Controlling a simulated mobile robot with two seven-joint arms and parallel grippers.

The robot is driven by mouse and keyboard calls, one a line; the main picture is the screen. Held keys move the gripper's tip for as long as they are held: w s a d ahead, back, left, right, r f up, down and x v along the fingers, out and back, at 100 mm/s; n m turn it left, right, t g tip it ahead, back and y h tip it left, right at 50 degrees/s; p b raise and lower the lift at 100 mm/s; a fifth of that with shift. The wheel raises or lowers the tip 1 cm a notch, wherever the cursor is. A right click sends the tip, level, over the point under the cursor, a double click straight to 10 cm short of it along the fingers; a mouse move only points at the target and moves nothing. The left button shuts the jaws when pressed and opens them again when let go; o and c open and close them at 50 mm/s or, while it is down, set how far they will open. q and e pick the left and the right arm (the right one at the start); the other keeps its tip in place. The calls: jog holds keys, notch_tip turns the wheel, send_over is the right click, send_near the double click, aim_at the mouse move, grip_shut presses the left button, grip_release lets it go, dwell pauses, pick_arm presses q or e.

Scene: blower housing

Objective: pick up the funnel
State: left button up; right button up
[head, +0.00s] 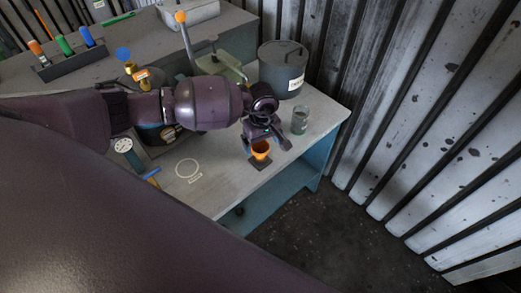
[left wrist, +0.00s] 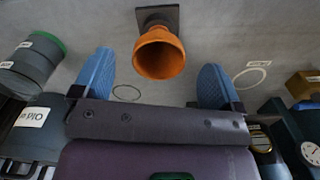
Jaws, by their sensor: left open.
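The orange funnel (head: 261,148) stands wide mouth up on a small dark square base (head: 260,163) near the front edge of the bench. It also shows in the left wrist view (left wrist: 159,53), at the top centre. My left gripper (head: 267,142) is right at the funnel in the head view. In the left wrist view its blue fingertips (left wrist: 157,80) are wide apart, one to each side of the funnel and apart from it. Nothing is between them in their grip. My right gripper is not in view.
A glass jar (head: 300,120) stands right of my left gripper, with a grey lidded can (head: 283,70) behind. A marked circle (head: 188,168) lies on the bench (head: 225,190). A gauge (head: 124,145) and a blue-handled tool (head: 151,178) are at left. A corrugated wall (head: 440,120) rises at right.

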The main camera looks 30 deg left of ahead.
aim_at(261, 148)
pick_arm(q)
jog(key=shift+w+a+f, duration=0.1)
jog(key=shift+f, duration=2.9)
jog(key=c, duration=0.8)
